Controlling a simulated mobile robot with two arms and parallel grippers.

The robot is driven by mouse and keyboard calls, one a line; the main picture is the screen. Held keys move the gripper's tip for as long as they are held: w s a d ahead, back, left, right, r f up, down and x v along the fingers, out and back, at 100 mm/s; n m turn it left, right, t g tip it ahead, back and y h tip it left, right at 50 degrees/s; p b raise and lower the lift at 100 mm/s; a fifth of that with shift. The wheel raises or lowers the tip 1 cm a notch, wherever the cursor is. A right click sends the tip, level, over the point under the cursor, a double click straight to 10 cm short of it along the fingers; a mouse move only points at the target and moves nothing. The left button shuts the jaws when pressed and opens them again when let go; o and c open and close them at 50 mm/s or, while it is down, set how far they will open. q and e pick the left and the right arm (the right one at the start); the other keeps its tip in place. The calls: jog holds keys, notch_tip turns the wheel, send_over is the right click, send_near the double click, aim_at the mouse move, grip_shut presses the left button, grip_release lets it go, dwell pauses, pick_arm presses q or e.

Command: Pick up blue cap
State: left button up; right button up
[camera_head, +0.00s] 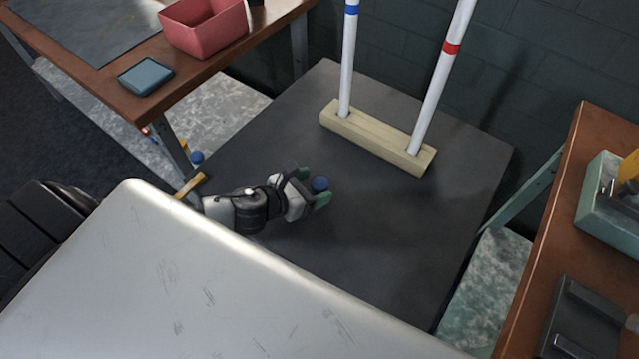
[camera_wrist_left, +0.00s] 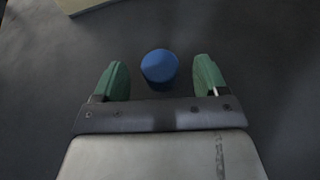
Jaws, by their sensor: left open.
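The blue cap (camera_head: 320,184) is on the dark grey tabletop (camera_head: 400,240) in the head view. My left gripper (camera_head: 311,187) is open with its green fingertips on either side of the cap. In the left wrist view the cap (camera_wrist_left: 159,66) shows just ahead of the gap between the open green fingers of the left gripper (camera_wrist_left: 160,80). I see no contact between cap and fingers there. My right gripper is not in view.
A wooden block (camera_head: 375,137) holds two white tubes, one with a blue band (camera_head: 351,10) and one with a red band (camera_head: 451,47). The tabletop right of the gripper is clear.

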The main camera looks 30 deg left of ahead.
pick_arm(q)
jog(key=x, duration=0.2)
jog(key=shift+w+d+f, duration=0.15)
jog(key=shift+w, duration=0.15)
jog(key=c, duration=1.1)
